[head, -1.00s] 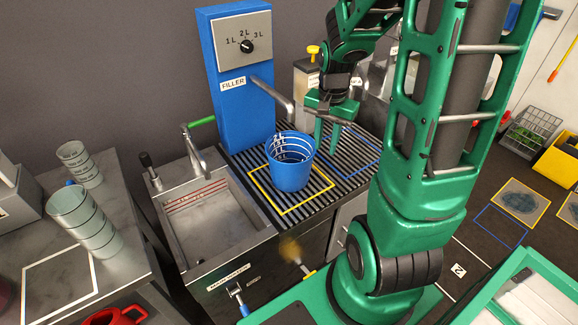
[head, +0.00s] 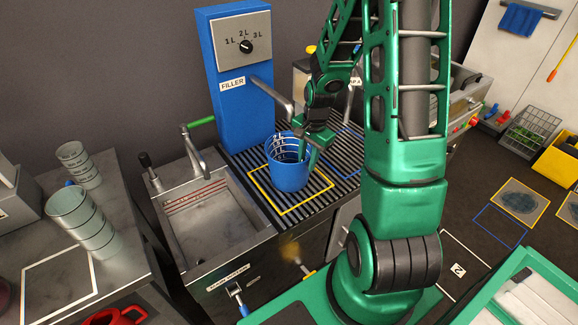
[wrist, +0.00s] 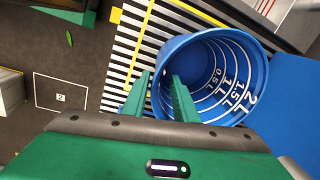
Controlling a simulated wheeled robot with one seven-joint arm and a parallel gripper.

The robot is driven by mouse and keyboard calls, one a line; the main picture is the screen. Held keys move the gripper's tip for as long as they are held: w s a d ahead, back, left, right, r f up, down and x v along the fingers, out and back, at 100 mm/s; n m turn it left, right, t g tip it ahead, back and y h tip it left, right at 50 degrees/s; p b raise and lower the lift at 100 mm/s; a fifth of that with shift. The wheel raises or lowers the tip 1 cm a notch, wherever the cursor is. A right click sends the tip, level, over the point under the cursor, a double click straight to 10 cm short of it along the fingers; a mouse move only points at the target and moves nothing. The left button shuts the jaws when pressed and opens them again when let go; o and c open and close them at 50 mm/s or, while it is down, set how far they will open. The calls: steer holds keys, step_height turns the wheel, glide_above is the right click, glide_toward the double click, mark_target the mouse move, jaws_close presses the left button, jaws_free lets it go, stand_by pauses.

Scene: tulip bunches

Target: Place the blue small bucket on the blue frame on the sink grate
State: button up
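The blue small bucket (head: 288,174) stands upright on the sink grate (head: 240,156), inside the yellow frame (head: 283,213). In the wrist view the bucket (wrist: 243,52) shows its open mouth and white level marks inside. My gripper (head: 308,146) is at the bucket's right rim. In the wrist view my gripper (wrist: 160,75) has its fingers apart, one outside the bucket and one over its inside, straddling the wall. The blue frame (head: 346,177) lies on the grate right of the bucket, partly hidden by my arm.
The blue filler (head: 238,90) stands behind the bucket, its spout (head: 273,97) close above. The sink basin (head: 213,222) is at left. Another blue frame (head: 500,227) lies on the floor at right.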

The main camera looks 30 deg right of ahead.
mark_target(305, 178)
steer(key=shift+w+f, duration=0.15)
steer(key=shift+f, duration=1.15)
steer(key=shift+w+f, duration=0.1)
steer(key=shift+f, duration=1.2)
steer(key=shift+c, duration=0.6)
jaws_close()
